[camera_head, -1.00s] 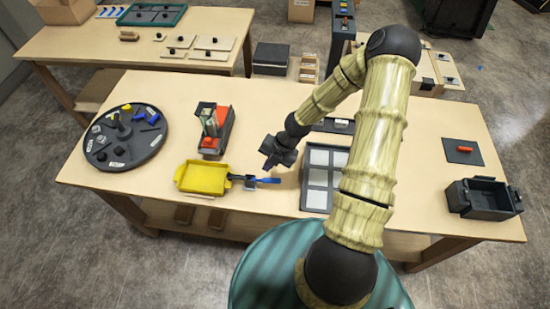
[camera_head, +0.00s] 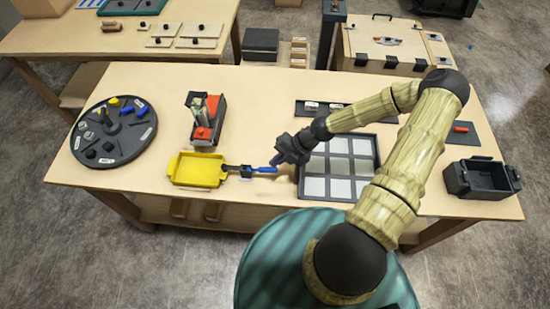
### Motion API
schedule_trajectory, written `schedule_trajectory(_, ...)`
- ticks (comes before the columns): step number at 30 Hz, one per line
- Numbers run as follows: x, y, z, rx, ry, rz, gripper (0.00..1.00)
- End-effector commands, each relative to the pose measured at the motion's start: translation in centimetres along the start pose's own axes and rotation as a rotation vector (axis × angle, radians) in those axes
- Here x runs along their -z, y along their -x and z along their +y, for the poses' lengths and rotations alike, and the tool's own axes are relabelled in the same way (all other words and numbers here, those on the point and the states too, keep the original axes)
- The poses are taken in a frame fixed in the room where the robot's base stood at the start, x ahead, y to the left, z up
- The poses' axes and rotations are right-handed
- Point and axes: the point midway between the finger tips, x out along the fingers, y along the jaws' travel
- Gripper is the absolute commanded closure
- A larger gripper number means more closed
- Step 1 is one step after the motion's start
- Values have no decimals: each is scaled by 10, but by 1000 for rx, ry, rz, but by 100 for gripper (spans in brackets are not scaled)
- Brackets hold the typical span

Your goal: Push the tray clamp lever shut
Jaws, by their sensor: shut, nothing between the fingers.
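The yellow tray (camera_head: 198,170) sits near the front edge of the table, left of the middle. A dark clamp (camera_head: 246,171) stands at its right side. The clamp's blue lever (camera_head: 265,169) points to the right, away from the tray. My gripper (camera_head: 276,161) is shut and empty, with its fingertips close to the lever's right end. I cannot tell whether they touch it.
A grid panel (camera_head: 340,188) lies right of my gripper. A red and grey device (camera_head: 208,119) stands behind the tray, and a round dark turntable (camera_head: 85,148) is at the left. An open dark bin (camera_head: 484,192) stands at the right.

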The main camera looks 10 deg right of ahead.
Motion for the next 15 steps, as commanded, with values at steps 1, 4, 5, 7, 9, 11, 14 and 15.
schedule_trajectory(1,-1,-2,-2,-1,1,0,100)
schedule_trajectory(4,-1,-2,-3,0,2,1,100)
schedule_trajectory(5,-1,-2,-3,0,2,1,100)
schedule_trajectory(7,-1,-3,-4,1,2,1,100)
schedule_trajectory(9,-1,-3,-5,2,2,2,100)
schedule_trajectory(11,-1,-3,-5,3,1,2,100)
schedule_trajectory(14,-1,-3,-6,4,0,2,100)
schedule_trajectory(15,-1,-3,-6,4,0,3,100)
